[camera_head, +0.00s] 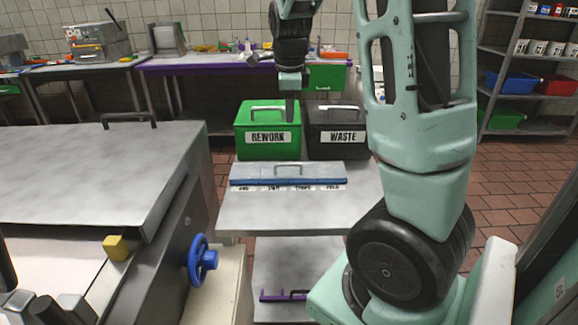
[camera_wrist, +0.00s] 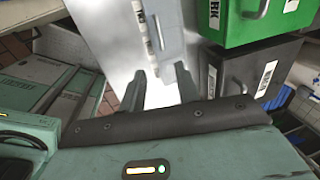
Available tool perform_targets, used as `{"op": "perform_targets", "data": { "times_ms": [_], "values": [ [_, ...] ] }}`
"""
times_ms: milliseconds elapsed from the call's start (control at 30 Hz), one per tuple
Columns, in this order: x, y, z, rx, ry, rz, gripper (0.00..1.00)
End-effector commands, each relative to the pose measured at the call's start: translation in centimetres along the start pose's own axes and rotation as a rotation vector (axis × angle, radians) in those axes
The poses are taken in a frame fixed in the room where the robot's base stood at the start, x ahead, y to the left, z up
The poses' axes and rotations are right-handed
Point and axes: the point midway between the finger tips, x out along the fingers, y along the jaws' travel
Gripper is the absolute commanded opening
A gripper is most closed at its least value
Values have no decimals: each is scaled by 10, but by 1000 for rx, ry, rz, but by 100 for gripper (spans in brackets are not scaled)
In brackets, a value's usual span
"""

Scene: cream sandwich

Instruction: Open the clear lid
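A low container with a pale, see-through-looking lid (camera_head: 258,169) sits on the metal table in the head view. The lid has a raised handle (camera_head: 288,167), a blue strip along its front edge, and labels in front of it. The lid appears down. In the wrist view, the lid (camera_wrist: 173,35) is at the top centre, beyond the fingertips. My gripper (camera_head: 289,112) hangs above and behind the lid, in front of the green box. In the wrist view, my gripper (camera_wrist: 160,80) has its two fingers apart with nothing between them.
A green REWORK box (camera_head: 268,120) and a dark WASTE box (camera_head: 337,151) stand just behind the table (camera_head: 290,214). A large machine with a metal cover (camera_head: 90,170) and a blue handwheel (camera_head: 201,260) is at left. A shelf (camera_head: 535,132) stands at right.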

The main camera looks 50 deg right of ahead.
Motion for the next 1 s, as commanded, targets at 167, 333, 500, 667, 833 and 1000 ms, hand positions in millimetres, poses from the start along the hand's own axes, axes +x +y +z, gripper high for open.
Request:
{"op": "perform_targets", "data": {
  "times_ms": [167,333,500,667,833,1000],
  "values": [
    [23,0,-1,8,3,2,32],
    [58,1,-1,6,4,4,32],
    [94,1,-2,6,3,4,32],
    [126,1,-1,4,3,4,32],
    [153,0,-1,5,1,2,32],
    [167,0,0,3,0,1,32]
  ]
}}
